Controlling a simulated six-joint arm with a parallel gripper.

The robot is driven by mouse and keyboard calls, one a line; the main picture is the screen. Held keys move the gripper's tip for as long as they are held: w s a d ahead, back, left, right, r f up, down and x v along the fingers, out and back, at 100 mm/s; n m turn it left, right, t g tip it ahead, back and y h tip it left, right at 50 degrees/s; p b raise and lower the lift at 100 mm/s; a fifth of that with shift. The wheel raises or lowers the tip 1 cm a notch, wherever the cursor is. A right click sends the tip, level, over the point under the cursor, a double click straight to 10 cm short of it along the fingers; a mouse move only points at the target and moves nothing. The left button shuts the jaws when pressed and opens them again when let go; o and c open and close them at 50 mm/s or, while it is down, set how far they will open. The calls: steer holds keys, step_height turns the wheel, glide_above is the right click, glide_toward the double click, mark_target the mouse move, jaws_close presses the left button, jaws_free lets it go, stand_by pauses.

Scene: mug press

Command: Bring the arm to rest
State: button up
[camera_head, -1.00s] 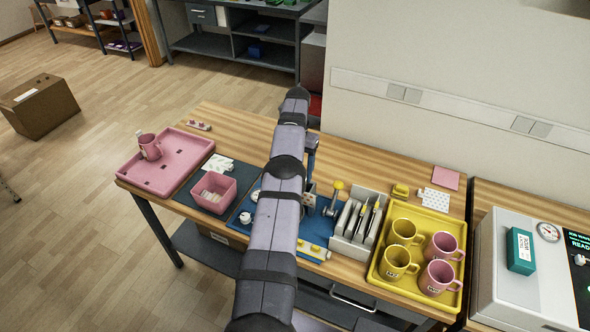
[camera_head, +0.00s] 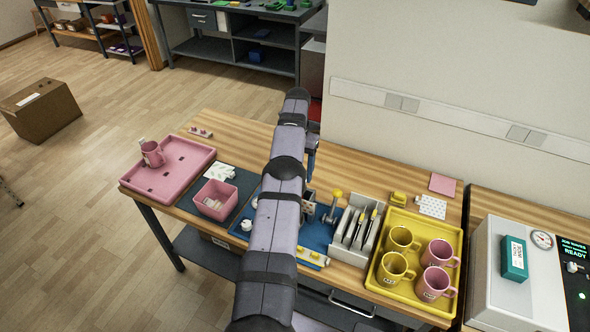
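My arm (camera_head: 275,225) reaches from the bottom edge up over the middle of the workbench (camera_head: 390,178), with its bend near the top. Past the bend, a link (camera_head: 311,150) drops behind the upper arm toward the blue work area. The end of the arm is mostly hidden there, and I cannot make out the gripper fingers or anything between them. A pink mug (camera_head: 152,153) stands on the pink tray (camera_head: 170,182) at the left. Several yellow and pink mugs stand in the yellow tray (camera_head: 420,218) at the right.
A white machine (camera_head: 500,270) with a READY display stands at the right. A cardboard box (camera_head: 40,110) lies on open floor at the left.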

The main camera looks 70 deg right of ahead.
stand_by(0.4)
steer(key=w+a+r+n+b, duration=0.1)
steer(key=w+a+r+n, duration=0.2)
steer(key=w+a, duration=0.6)
steer(key=w+a+r+n+b, duration=0.2)
steer(key=w+a+n, duration=0.2)
steer(key=w+a, duration=0.5)
steer(key=a+r+n+b, duration=0.15)
steer(key=a+n, duration=0.25)
steer(key=a, duration=1.3)
steer(key=s+a+f+n+b, duration=0.1)
steer(key=s+a+f+n, duration=0.1)
steer(key=s+a, duration=0.5)
steer(key=s+a+f+n+b, duration=0.1)
steer(key=s+a+n, duration=0.4)
steer(key=a, duration=0.8)
steer(key=s+f, duration=0.1)
steer(key=s, duration=0.2)
steer(key=shift+s+f+h, duration=0.25)
steer(key=shift+f+h, duration=0.05)
steer(key=shift+h, duration=0.1)
